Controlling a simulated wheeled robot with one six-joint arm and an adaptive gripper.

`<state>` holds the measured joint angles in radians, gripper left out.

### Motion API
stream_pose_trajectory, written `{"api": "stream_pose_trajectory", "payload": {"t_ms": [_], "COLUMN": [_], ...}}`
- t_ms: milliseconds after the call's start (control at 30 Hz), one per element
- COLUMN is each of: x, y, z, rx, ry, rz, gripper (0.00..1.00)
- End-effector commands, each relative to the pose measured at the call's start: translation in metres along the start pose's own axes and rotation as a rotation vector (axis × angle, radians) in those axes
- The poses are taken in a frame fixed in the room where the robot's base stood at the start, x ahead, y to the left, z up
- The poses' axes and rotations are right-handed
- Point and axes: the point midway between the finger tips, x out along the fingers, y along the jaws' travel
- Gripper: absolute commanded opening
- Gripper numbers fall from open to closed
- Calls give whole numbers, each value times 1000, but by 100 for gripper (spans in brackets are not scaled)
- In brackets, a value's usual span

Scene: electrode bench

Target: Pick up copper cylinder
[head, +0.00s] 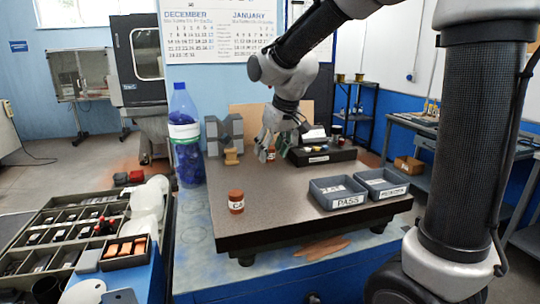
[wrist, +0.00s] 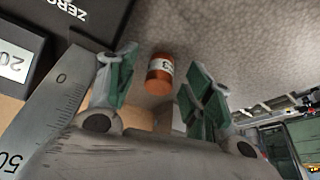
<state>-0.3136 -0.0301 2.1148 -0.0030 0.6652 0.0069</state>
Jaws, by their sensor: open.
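A copper-coloured cylinder with a white label (wrist: 160,75) lies between the fingertips of my gripper (wrist: 162,62) in the wrist view, with gaps on both sides. In the head view this cylinder (head: 271,154) shows partly, just beneath my gripper (head: 269,146) at the back of the dark surface plate (head: 285,196). My gripper is open and empty. A second copper-coloured cylinder (head: 236,202), labelled with letters that look like CA, stands upright near the plate's front left, apart from my gripper.
Grey PASS (head: 339,193) and second labelled (head: 382,183) trays sit at the plate's right. A black ZERO block (head: 322,155) is close right of my gripper. Grey blocks (head: 224,133), a brass piece (head: 231,156) and a blue bottle (head: 185,135) stand left. The plate's front middle is clear.

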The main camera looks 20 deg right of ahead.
Motion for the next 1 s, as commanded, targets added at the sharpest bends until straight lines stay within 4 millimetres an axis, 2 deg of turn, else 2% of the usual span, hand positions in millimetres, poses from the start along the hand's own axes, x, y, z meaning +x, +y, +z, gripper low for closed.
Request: {"api": "stream_pose_trajectory", "payload": {"t_ms": [267,567,1000], "x": [4,4,0], "y": [0,0,0], "z": [0,0,-4], "rx": [0,0,0], "ry": [1,1,3], "rz": [0,0,0], "gripper": [51,0,0]}}
